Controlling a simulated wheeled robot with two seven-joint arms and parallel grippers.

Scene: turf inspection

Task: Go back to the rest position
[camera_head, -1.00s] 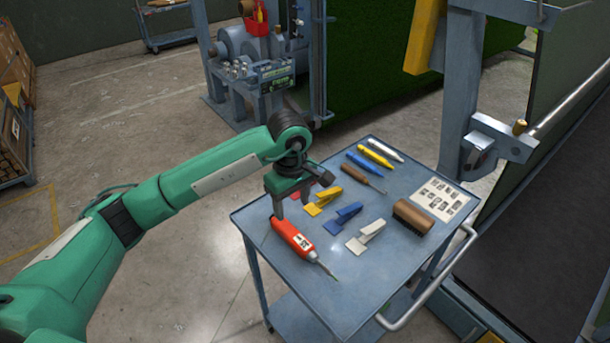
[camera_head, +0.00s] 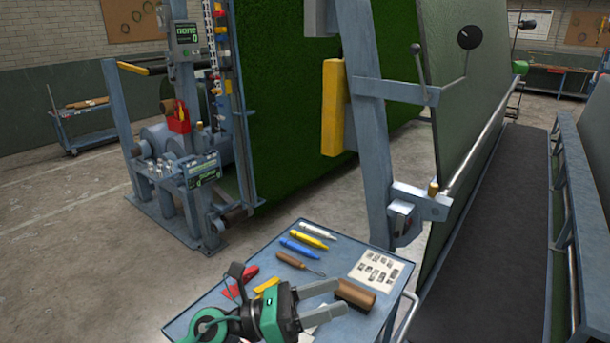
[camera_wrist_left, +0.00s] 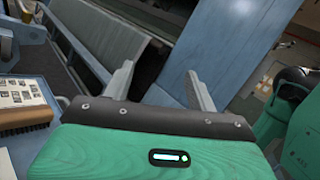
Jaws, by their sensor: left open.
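My left gripper (camera_head: 336,300) is over the near part of the blue cart top (camera_head: 335,262) in the head view. Its two grey fingers are apart and point right, with nothing between them. The fingers also show empty in the left wrist view (camera_wrist_left: 160,84), with the brush (camera_wrist_left: 22,118) off to the left. My right gripper is in no view.
The cart also holds a red clip (camera_head: 240,281), a yellow clip (camera_head: 266,286), several pens, a wooden-handled tool (camera_head: 293,261), a picture card (camera_head: 381,268) and a brush (camera_head: 355,294). A blue frame post (camera_head: 365,130) stands behind. Open floor (camera_head: 75,240) lies left.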

